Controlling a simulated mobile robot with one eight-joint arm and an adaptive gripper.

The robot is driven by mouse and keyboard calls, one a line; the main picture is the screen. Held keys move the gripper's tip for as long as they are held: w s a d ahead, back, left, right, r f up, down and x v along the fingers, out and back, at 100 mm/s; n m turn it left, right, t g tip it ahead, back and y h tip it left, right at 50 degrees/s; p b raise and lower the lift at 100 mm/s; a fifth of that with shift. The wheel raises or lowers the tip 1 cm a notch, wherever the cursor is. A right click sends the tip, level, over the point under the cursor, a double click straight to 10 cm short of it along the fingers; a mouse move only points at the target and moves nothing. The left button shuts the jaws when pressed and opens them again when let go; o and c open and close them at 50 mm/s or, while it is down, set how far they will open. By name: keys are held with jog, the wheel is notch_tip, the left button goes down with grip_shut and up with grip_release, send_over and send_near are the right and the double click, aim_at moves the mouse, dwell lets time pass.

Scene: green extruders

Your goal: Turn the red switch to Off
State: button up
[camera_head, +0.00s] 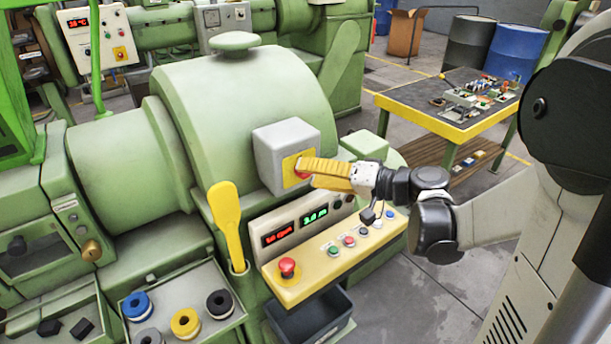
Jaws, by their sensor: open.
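The red switch (301,175) shows as a small patch of red on the yellow plate (290,163) of a grey box, which is fixed to the green extruder. My gripper (302,168) is at the front of this box, with its yellow fingers pointing left at the switch. The fingers are open and cover most of the switch, so its position cannot be read. I cannot tell whether the fingers touch it.
Below is a yellow control panel (335,257) with a red mushroom button (287,266), several small buttons and digital displays. A yellow scoop (226,215) stands upright to the left. A workbench (425,118) with small parts stands at the back right, near blue and black drums.

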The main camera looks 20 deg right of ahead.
jog(key=shift+x, duration=0.85)
grip_shut()
